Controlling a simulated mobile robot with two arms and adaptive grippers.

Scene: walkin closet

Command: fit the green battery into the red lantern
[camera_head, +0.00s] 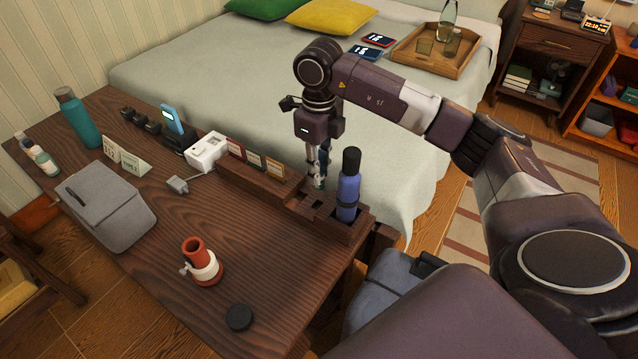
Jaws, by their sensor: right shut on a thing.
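The red lantern (196,250), a red tube with a white collar and side knob, stands upright on the dark wooden desk (265,255). My right gripper (319,182) points down over the wooden rack (325,226) at the desk's right end. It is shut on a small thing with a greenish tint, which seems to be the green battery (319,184). The fingers hide most of it, and I cannot tell whether its lower end is still inside a rack slot. The lantern is well to the left of and nearer than this gripper. My left gripper is not in view.
A blue flask-like thing (348,192) stands in the rack, close beside the right gripper. A black round cap (239,317) lies by the desk's front edge. A grey case (107,205) lies at left. Bare desk lies between rack and lantern.

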